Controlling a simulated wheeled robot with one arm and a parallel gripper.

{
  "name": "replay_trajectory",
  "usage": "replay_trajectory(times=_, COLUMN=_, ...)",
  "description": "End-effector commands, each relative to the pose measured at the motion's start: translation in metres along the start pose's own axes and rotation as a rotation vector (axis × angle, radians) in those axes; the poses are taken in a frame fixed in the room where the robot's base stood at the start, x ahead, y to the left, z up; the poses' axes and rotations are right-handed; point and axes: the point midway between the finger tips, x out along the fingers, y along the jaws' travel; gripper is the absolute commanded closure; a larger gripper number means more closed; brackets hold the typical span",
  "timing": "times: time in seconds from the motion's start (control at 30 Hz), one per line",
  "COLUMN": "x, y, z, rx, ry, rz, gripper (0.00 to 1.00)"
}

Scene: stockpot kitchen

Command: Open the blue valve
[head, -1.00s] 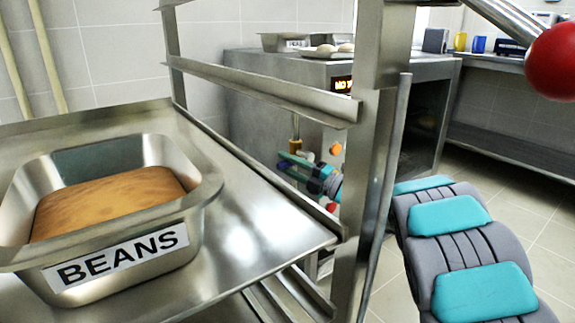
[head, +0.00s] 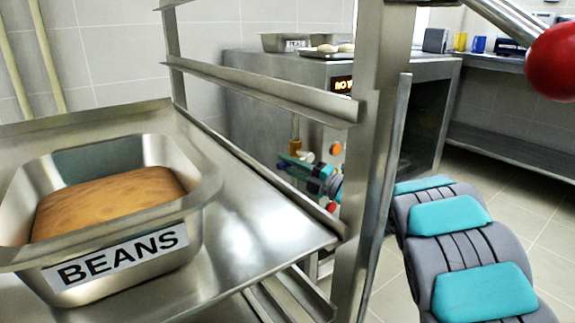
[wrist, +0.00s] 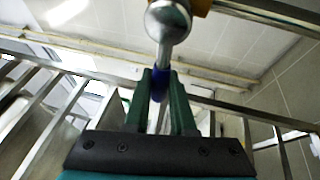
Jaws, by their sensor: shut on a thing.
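The blue valve shows in the wrist view as a blue handle end (wrist: 161,84) between my gripper's green fingers, below a rounded metal part (wrist: 168,22) and some brass (wrist: 198,5). My gripper (wrist: 160,100) is shut on this handle. In the head view, my gripper (head: 293,162) is low in front of the oven's side, beyond the rack. A brass valve body (head: 295,147) on a vertical pipe is just above it. Only a bit of blue (head: 283,165) shows at the fingertips, so the handle's exact angle is hard to tell.
A metal rack post (head: 362,150) and shelf rails stand close to my arm. A pan labelled BEANS (head: 190,220) sits on the near shelf. The steel oven (head: 260,100) carries trays on top. A red ball (head: 553,60) is at upper right. Floor at right is clear.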

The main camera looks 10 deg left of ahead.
Motion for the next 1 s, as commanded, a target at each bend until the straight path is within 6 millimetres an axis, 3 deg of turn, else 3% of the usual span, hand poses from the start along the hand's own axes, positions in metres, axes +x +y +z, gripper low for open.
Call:
replay_trajectory(times=0.67, x=0.0, y=0.0, z=0.0, rx=0.017, ry=-0.004, rz=0.004, gripper=1.0)
replay_trajectory(times=1.0, x=0.002, y=0.013, z=0.002, rx=0.179, ry=-0.04, rz=0.07, gripper=1.0)
